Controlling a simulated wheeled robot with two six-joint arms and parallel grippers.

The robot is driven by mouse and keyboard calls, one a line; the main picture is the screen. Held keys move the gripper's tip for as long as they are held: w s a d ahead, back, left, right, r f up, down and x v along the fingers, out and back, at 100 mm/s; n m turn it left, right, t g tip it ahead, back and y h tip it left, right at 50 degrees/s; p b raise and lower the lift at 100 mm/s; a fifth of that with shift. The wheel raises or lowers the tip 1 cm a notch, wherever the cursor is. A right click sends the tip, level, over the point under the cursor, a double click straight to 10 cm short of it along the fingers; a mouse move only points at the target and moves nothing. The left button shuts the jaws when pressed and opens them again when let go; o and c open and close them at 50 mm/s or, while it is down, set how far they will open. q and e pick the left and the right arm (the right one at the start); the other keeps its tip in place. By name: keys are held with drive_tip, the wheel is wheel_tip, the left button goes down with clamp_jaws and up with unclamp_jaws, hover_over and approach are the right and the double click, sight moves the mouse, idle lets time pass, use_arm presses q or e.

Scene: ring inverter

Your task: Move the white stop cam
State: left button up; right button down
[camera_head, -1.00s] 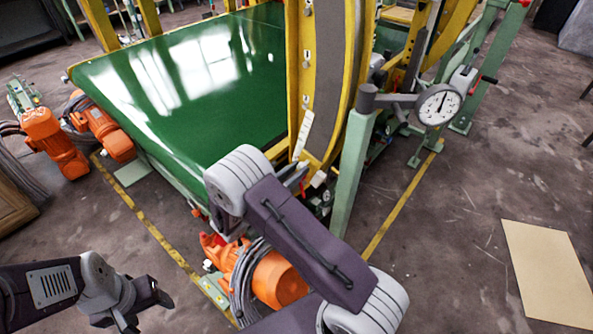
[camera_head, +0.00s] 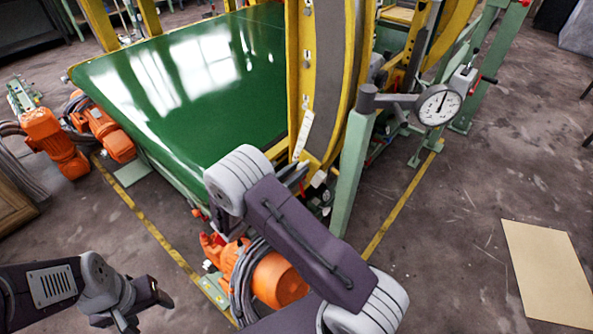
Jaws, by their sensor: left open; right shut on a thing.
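A small white block (camera_head: 318,178), which looks like the white stop cam, sits at the lower end of the yellow-edged curved ring, right beside my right gripper (camera_head: 301,180). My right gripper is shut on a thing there. My own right arm and wrist hide much of the grip, so the held part is hard to make out. My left gripper (camera_head: 148,308) is open and empty at the lower left, well away from the ring, above the floor.
The curved ring (camera_head: 328,90) rises beside a shiny green belt (camera_head: 190,90). A pale green post (camera_head: 352,170) and a round dial gauge (camera_head: 438,105) stand to the right. An orange motor (camera_head: 278,280) lies below my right arm. The floor at the right is mostly clear, with a tan board (camera_head: 548,275).

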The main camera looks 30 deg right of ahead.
idle(0.3)
wheel_tip(320, 180, up, 8)
drive_tip(key=s+n+p, duration=0.1)
drive_tip(key=p, duration=0.6)
drive_tip(key=shift+s+d, duration=0.4)
drive_tip(key=c, duration=1.2)
unclamp_jaws()
drive_tip(key=shift+f, duration=0.2)
drive_tip(key=v, duration=0.9)
drive_tip(key=shift+b, duration=0.35)
